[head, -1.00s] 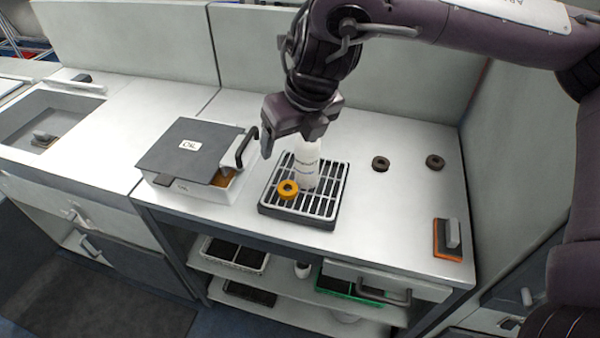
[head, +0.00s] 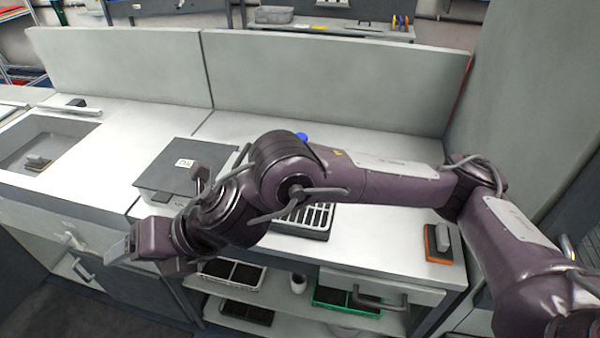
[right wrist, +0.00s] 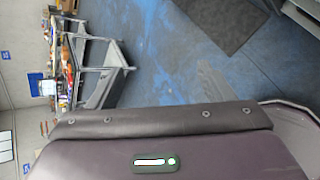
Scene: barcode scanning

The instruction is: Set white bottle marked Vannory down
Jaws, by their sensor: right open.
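My right arm lies across the counter in the head view. Its gripper (head: 146,260) is open and empty at the counter's front left edge, well left of the slatted tray. The slatted tray (head: 318,218) is partly covered by this arm. A small blue top (head: 301,136) shows just above the arm's elbow, in line with where the white bottle stood. The bottle's body and label are hidden behind the arm. My left gripper is not in view.
A box with a dark grey lid (head: 182,166) stands left of the arm. An orange-edged brush (head: 438,243) lies at the counter's right. A sink (head: 45,135) is at far left. The right wrist view shows blue floor (right wrist: 165,60) and a cart (right wrist: 100,65).

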